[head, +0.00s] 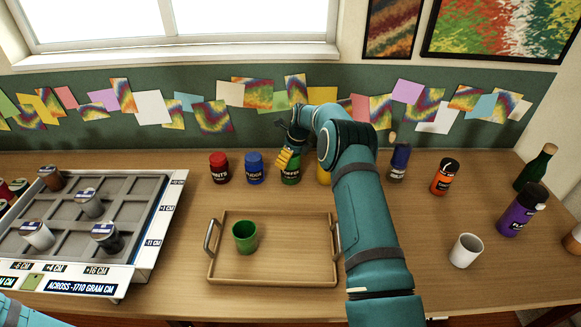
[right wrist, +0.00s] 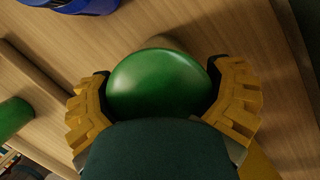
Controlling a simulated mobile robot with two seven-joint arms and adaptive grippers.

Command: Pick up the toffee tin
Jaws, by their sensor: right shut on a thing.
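The green tin (head: 290,173) stands in the back row of the table, its label partly readable as ending in "FFEE". I take it to be the toffee tin. My right gripper (head: 287,159) reaches over it from the right and is shut on it. In the right wrist view its rounded green lid (right wrist: 158,84) sits between the two yellow fingers (right wrist: 160,100), which touch it on both sides. I cannot tell if its base is off the table. My left gripper is out of view.
A red tin (head: 219,168) and a blue tin (head: 253,168) stand close on the left; a yellow one (head: 323,175) is partly hidden by my arm. A wooden tray (head: 285,275) with a green cup (head: 245,237) lies in front. A white cup (head: 466,251) stands right.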

